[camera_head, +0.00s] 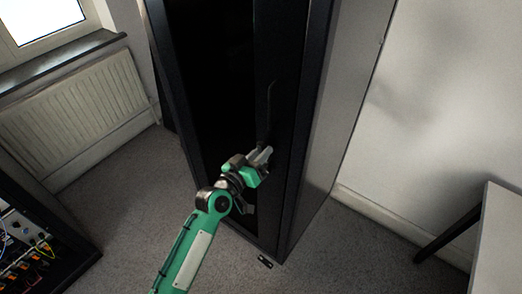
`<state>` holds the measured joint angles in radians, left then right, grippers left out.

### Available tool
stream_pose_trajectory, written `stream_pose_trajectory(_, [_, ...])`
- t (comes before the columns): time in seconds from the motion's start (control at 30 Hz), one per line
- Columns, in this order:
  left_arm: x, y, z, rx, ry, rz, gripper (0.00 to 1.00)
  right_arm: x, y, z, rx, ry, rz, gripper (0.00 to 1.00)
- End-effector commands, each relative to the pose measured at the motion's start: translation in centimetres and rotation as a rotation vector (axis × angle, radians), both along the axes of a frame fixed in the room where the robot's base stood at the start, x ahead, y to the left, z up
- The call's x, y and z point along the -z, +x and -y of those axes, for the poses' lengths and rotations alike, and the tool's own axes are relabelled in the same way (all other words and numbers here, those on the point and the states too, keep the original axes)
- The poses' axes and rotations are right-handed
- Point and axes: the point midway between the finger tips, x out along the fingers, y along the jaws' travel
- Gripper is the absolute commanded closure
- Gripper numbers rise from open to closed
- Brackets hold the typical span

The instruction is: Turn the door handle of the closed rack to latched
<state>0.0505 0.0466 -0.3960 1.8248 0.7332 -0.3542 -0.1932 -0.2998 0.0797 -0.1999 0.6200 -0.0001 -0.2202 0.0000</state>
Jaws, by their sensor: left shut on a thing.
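The closed rack (209,62) is a tall black cabinet in the middle of the head view, with a dark door facing me. The dark door handle (264,128) is on the right part of the door and is hard to make out against the black. My left gripper (264,155), on a green arm, is at the door and shut on the handle. Its jaws cover part of the handle, so the handle's exact angle is unclear. My right gripper is not in view.
An open rack with cables (22,240) stands at the lower left. A radiator (85,110) is under the window at the left. A table (498,240) is at the right edge. Grey carpet (135,185) is free on both sides of the closed rack.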

Motion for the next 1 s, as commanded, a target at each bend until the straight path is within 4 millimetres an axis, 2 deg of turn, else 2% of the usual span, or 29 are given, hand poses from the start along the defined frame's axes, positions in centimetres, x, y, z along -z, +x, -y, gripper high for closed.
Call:
stream_pose_trajectory(0.3, [-0.1, 0.1, -0.2, -0.001, -0.245, -0.177, 1.00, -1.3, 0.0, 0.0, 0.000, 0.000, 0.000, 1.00])
stream_pose_trajectory(1.0, [0.2, 0.2, -0.4, -0.002, -0.755, -0.545, 1.00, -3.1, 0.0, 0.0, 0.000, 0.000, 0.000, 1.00])
